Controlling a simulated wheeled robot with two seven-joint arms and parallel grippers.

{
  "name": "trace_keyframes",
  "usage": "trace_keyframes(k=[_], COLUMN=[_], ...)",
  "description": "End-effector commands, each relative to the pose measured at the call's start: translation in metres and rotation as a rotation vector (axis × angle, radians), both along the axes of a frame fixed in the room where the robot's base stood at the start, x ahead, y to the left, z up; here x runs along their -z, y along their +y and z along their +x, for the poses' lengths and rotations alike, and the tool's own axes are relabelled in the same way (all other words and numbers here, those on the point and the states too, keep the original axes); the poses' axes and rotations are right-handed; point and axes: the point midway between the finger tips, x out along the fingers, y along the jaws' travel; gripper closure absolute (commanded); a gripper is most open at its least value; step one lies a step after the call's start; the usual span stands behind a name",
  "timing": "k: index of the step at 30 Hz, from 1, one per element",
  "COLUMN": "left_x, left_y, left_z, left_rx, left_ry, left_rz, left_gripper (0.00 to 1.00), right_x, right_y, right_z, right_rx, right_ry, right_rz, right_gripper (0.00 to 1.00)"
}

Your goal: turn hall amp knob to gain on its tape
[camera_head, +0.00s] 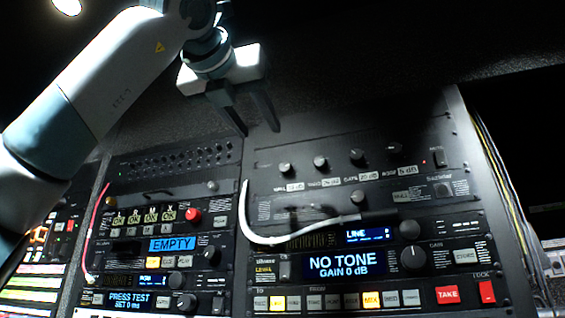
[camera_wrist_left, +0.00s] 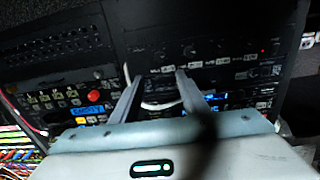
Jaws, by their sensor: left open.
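The amp panel (camera_head: 345,140) is the dark upper unit of the right rack. Several dark round knobs run across it, each with a pale tape below. The leftmost knob (camera_head: 286,168) has a tape (camera_head: 291,187) that may read hall, but the small print is unclear. My left gripper (camera_head: 259,130) is open and empty, above and left of that knob, and apart from it. In the left wrist view its two fingers (camera_wrist_left: 159,77) point at the panel, with nothing between them. My right gripper is not in view.
A white cable (camera_head: 262,237) loops below the amp panel. Beneath is a unit whose display (camera_head: 344,264) reads "NO TONE GAIN 0 dB". The left rack holds a red button (camera_head: 193,216) and an "EMPTY" display (camera_head: 172,244). The space before the amp knobs looks clear.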

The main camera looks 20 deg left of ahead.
Motion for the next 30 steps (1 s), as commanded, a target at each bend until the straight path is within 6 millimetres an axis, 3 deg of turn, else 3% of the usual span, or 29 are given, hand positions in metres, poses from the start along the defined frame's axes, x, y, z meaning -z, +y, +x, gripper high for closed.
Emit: trace_keyframes(k=[5,21,30], left_x=[-0.002,-0.004,-0.002], left_y=[0.0,0.0,-0.001], left_z=[0.022,0.118,0.156], left_rx=[0.0,-0.001,0.0], left_ry=[0.002,0.003,0.001], left_rz=[0.001,0.001,0.0], left_gripper=[0.59,0.59,0.59], right_x=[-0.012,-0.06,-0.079], right_y=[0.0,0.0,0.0], right_z=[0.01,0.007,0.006], right_rx=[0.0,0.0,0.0], right_ry=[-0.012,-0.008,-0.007], right_rz=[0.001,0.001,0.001], right_gripper=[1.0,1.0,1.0])
